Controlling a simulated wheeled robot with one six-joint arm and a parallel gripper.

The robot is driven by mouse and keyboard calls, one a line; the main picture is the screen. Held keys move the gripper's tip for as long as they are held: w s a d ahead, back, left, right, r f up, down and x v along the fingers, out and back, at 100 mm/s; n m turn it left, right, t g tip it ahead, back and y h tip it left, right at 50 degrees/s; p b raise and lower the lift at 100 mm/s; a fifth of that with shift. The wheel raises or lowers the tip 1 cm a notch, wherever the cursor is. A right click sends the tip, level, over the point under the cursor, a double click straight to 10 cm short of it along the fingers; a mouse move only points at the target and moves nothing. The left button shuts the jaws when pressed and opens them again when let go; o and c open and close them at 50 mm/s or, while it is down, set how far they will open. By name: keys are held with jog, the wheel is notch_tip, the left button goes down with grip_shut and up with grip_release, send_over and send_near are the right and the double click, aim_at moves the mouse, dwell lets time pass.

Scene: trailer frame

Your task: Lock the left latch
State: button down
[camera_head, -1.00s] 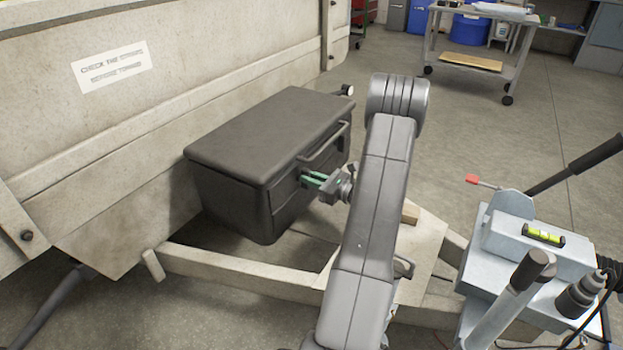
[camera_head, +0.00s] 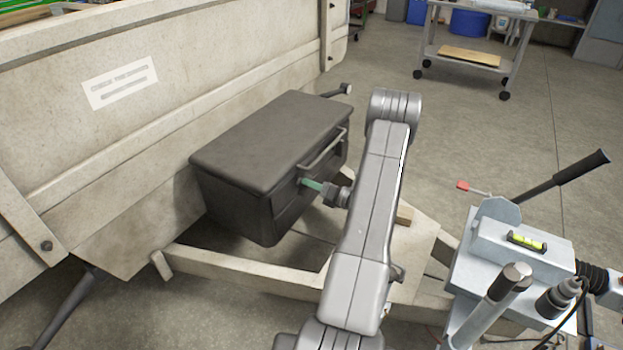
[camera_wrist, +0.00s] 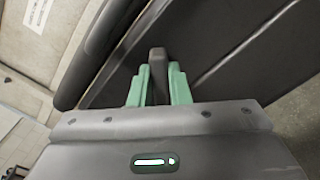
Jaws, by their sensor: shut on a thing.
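The dark grey toolbox (camera_head: 262,135) sits on the pale trailer frame with its lid down. A handle (camera_head: 322,153) runs along its front. My gripper (camera_head: 312,184) reaches the front face from the right, just below the lid's edge. In the wrist view, my gripper's green fingers (camera_wrist: 158,84) stand on both sides of a dark latch (camera_wrist: 157,62) and are shut on it. The latch's lower part is hidden between the fingers.
The pale trailer wall (camera_head: 170,110) stands behind the toolbox. A frame beam (camera_head: 240,270) runs below it. At the lower right is a grey hitch assembly (camera_head: 510,250) with levers and a spirit level. A wheeled cart (camera_head: 475,50) stands far back on open floor.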

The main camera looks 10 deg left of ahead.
jog(key=shift+w+d+f+m+p, duration=0.15)
jog(key=shift+m+p, duration=0.45)
jog(key=shift+m, duration=0.95)
jog(key=shift+s+a+f+m+p, duration=0.15)
jog(key=shift+m+p, duration=0.5)
jog(key=shift+m, duration=0.85)
jog(key=shift+w+d+f+m+p, duration=0.15)
jog(key=shift+m+p, duration=0.45)
jog(key=shift+m, duration=0.95)
jog(key=c, duration=1.4)
grip_release()
jog(key=shift+o, duration=0.2)
jog(key=p+v, duration=0.1)
jog(key=v, duration=1.2)
jog(key=shift+d, duration=0.35)
